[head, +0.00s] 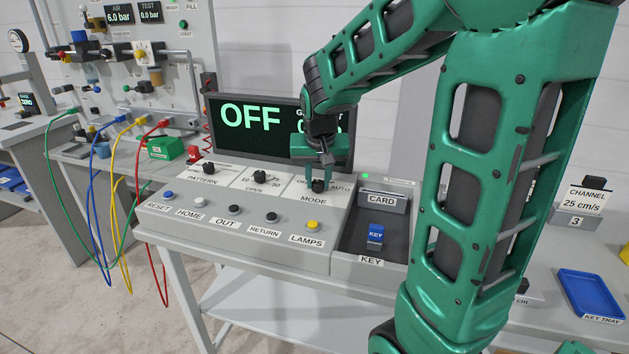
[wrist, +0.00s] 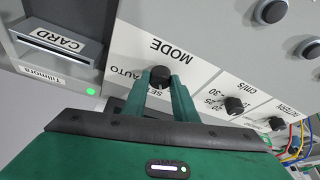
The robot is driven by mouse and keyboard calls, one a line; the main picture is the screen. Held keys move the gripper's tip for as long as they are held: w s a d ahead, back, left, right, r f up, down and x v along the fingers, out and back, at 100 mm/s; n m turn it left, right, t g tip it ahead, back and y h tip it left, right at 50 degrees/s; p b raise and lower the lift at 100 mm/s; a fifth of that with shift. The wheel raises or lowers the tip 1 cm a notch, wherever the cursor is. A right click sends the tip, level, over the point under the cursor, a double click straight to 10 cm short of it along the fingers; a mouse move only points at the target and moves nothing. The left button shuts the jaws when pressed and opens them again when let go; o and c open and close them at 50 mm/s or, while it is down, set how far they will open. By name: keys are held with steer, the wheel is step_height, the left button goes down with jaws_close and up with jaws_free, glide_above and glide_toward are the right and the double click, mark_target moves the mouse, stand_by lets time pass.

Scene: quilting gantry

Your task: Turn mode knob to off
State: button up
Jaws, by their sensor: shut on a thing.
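The mode knob (wrist: 160,77) is a small black knob above the MODE label on the sloped grey control panel (head: 190,225). In the head view the knob (head: 319,186) sits at the panel's right end. My gripper (head: 318,178) reaches down from above and is shut on the mode knob, with one green finger on each side; my gripper (wrist: 163,88) also shows this in the wrist view. The position labels around the knob are partly hidden by the fingers, so its pointer cannot be read. The display (head: 250,115) behind the panel reads OFF in large green letters.
The speed knob (head: 260,177) and pattern knob (head: 208,168) stand left of the mode knob. Several push buttons, including the yellow LAMPS button (head: 312,225), line the front. A card slot (head: 383,200) and blue key (head: 375,233) lie to the right.

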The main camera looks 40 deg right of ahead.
steer(key=shift+r+n+t+y, duration=0.1)
steer(key=shift+n+t+y, duration=0.2)
steer(key=shift+n, duration=0.9)
steer(key=o, duration=1)
steer(key=shift+o, duration=0.2)
steer(key=v, duration=1)
steer(key=shift+r, duration=0.3)
